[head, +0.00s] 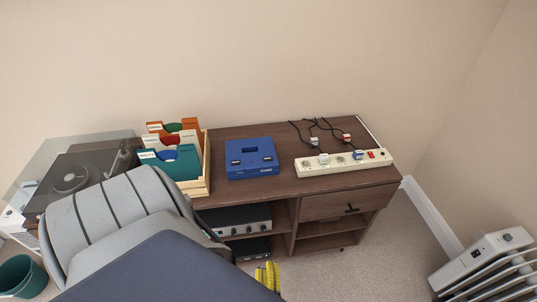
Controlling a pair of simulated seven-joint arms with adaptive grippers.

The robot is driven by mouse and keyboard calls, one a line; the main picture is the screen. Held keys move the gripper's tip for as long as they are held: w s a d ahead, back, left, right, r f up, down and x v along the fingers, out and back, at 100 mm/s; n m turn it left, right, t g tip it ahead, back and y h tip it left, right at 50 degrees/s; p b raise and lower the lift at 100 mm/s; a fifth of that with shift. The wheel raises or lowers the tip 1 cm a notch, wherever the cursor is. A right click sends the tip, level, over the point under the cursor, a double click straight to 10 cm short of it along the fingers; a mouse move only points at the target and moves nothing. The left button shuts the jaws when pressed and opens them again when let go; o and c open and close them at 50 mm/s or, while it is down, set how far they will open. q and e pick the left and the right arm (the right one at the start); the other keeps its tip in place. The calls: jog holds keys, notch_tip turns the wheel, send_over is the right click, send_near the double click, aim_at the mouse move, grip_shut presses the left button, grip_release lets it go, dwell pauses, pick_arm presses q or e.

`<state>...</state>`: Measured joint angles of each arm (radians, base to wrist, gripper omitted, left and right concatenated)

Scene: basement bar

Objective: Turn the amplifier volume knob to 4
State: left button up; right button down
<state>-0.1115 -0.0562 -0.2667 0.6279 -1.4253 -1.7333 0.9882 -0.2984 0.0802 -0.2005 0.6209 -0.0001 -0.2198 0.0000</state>
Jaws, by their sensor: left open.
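The amplifier (236,222) appears to be the silver-fronted, dark-topped unit on the left shelf under the desktop. Small knobs show along its front, but they are too small to read any setting. Its left part is hidden behind a grey ribbed chair. My left gripper (267,276) shows as yellow fingers at the bottom middle, below and a little right of the amplifier, apart from it in the picture. It is open, with nothing seen between the fingers. The rest of it is hidden behind a dark blue-grey panel. My right gripper is not in view.
The grey chair (115,215) blocks the left front. A dark unit (250,248) sits below the amplifier. On the desk (290,190) are a record crate (207,165), a blue case (251,171) and a power strip (345,163). A turntable (70,177) stands left; a heater (480,258) stands right.

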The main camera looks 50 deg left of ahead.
aim_at(264, 231)
pick_arm(q)
jog(key=x, duration=1.6)
jog(key=shift+a, duration=0.15)
grip_shut()
